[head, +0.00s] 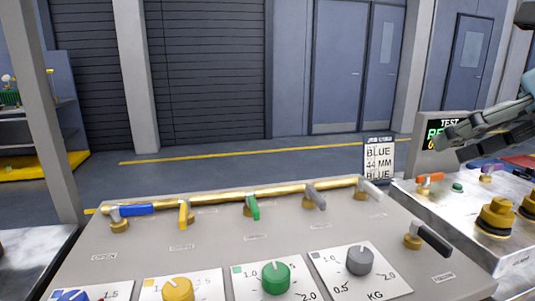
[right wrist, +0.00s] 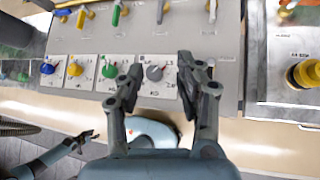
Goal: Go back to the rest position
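My right gripper (head: 490,125) shows at the right edge of the head view, in front of the test display. In the right wrist view its two fingers (right wrist: 165,85) are spread apart with nothing between them, and the panel's grey knob shows beyond the gap. My left gripper (right wrist: 87,138) is small at the lower left of the right wrist view, its fingers apparently apart and empty. It is outside the head view. The sloped control panel (head: 225,228) carries blue (head: 137,209), yellow (head: 184,213), green (head: 252,207), grey (head: 316,198), white (head: 371,189) and black (head: 433,240) levers.
Dials sit along the panel's front, including yellow (head: 177,289), green (head: 276,277) and grey (head: 359,260) knobs. A sign (head: 379,161) reads BLUE, 44 MM, BLUE. A metal bench (head: 464,215) with brass fittings (head: 496,217) stands right. Open floor lies behind.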

